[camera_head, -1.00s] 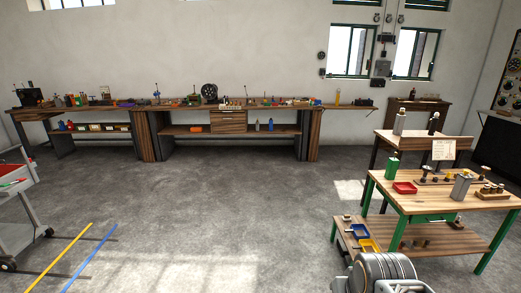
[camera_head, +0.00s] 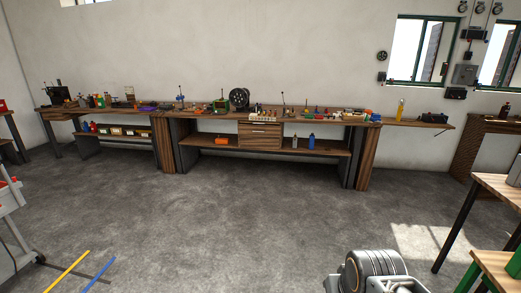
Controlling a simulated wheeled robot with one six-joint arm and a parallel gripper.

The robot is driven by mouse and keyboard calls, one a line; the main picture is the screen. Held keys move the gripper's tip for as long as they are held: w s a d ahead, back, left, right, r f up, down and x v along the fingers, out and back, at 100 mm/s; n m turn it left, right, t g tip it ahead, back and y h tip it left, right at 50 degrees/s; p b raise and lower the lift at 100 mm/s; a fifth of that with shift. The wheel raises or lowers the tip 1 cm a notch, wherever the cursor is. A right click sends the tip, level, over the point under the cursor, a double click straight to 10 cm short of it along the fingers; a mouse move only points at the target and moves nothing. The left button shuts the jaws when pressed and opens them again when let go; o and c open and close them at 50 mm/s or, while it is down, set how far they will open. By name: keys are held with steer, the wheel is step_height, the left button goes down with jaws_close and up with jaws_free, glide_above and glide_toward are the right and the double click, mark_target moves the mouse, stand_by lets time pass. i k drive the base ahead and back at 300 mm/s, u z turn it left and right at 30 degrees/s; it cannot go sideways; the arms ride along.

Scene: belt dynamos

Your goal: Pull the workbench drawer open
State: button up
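The long wooden workbench (camera_head: 205,112) stands against the far wall, several steps away across open floor. Its drawer unit (camera_head: 260,136) hangs under the top near the middle, with a wooden front and a small light handle. The drawer front looks flush, so it appears closed. Part of a rounded grey metal body (camera_head: 375,268) shows at the bottom edge; it may be part of my arm. My gripper's fingers are not in view.
The grey floor (camera_head: 230,215) is clear up to the bench. A grey cart (camera_head: 12,220) stands at the left edge, with yellow and blue floor strips near it. Wooden tables (camera_head: 500,188) stand at the right. Tools and a dark wheel (camera_head: 239,97) crowd the bench top.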

mark_target(249, 129)
steer(key=u, duration=0.2)
steer(key=i, duration=2.35)
steer(key=u, duration=0.35)
steer(key=i, duration=3.3)
steer(key=u, duration=0.05)
